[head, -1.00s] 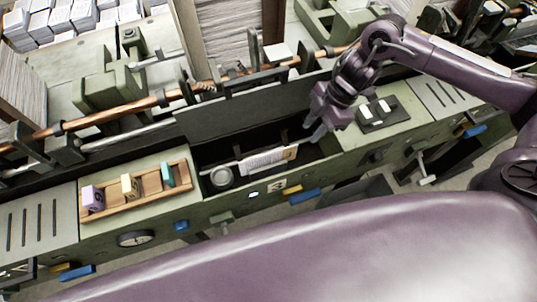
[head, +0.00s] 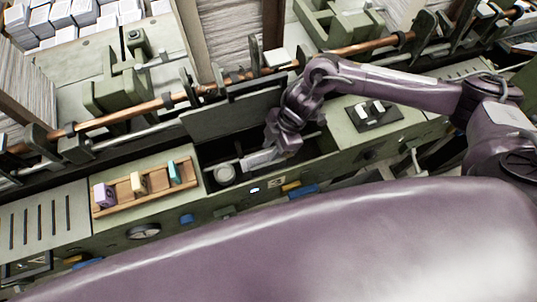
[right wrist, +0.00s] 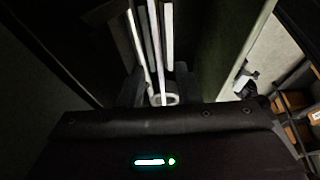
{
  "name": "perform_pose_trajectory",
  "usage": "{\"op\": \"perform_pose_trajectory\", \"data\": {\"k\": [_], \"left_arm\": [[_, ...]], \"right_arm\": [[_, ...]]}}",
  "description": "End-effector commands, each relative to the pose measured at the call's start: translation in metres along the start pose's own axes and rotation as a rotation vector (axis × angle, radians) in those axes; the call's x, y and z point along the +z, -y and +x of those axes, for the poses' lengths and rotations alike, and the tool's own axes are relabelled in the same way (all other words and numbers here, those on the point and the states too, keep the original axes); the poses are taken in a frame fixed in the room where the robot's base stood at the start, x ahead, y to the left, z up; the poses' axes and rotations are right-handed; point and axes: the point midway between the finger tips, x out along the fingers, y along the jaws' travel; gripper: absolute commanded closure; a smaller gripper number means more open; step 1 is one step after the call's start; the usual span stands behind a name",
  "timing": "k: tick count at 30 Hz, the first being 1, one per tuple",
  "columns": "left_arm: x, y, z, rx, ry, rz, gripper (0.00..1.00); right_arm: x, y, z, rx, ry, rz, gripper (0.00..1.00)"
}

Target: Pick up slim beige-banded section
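The white paper sections (head: 262,158) lie in the dark open pocket of the green machine, left of my right gripper in the head view. In the right wrist view they show as narrow upright pale strips (right wrist: 155,40). The beige band cannot be made out now; my gripper covers that end in the head view. My right gripper (head: 284,148) is low in the pocket over the right end of the sections. In the right wrist view its dark fingers (right wrist: 158,88) stand apart, with pale strips between and ahead of them. I cannot see a firm hold. My left gripper is out of view.
A black switch plate (head: 372,118) is at right. A copper rail (head: 150,106) runs behind the pocket.

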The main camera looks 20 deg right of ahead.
Motion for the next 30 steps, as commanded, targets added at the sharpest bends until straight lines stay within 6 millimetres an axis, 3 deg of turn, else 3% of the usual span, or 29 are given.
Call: {"op": "perform_pose_trajectory", "data": {"k": [6,14,30], "left_arm": [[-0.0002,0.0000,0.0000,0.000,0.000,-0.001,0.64],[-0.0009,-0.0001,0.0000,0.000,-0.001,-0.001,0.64],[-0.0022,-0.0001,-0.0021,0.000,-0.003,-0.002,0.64]], "right_arm": [[0.0001,-0.0003,0.0014,0.001,0.000,0.000,0.70],[0.0001,-0.0003,0.0011,0.001,0.000,0.000,1.00],[-0.0004,-0.0008,-0.0013,0.001,0.000,0.000,1.00]]}}
